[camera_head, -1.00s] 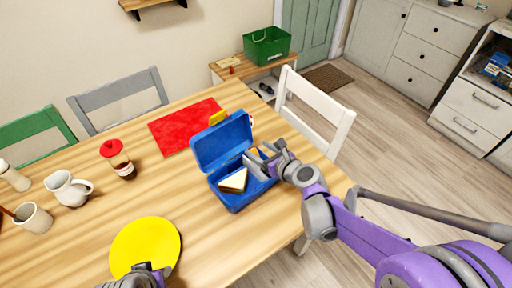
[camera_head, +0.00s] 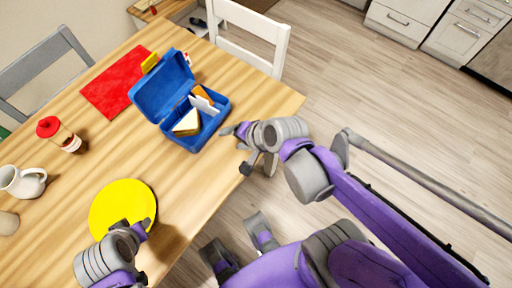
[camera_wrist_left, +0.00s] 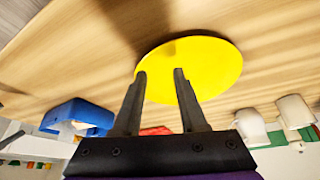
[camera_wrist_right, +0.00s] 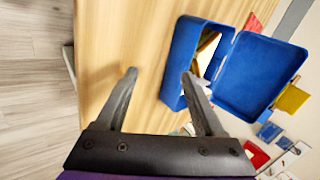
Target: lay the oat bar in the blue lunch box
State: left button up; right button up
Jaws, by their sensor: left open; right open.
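The blue lunch box (camera_head: 208,136) stands open on the table, its lid tilted back. In it lie a pale triangular sandwich (camera_head: 187,124) at the front left and an orange-brown piece (camera_head: 203,93) behind a white upright part. The orange-brown piece may be the oat bar; I cannot tell for certain. My right gripper (camera_head: 238,148) is open and empty, just outside the box on its front right side. The box also shows in the right wrist view (camera_wrist_right: 181,60), beyond the right finger.
The yellow plate (camera_head: 112,203) lies at the table's front. A red mat (camera_head: 115,85) lies behind the box, with a yellow object (camera_head: 150,62) by the lid. A red-capped jar (camera_head: 60,133) and a white jug (camera_head: 22,182) stand left. A white chair (camera_head: 250,40) stands behind.

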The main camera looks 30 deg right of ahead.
jog(key=s+d+f+n+g+h, duration=0.1)
jog(key=s+d+n+g+h, duration=0.1)
jog(key=s+n, duration=0.5)
jog(key=d+n+h, duration=0.1)
jog(key=n, duration=0.3)
jog(key=shift+d+f+n, duration=0.25)
jog(key=shift+f+n, duration=0.05)
jog(key=shift+n, duration=0.1)
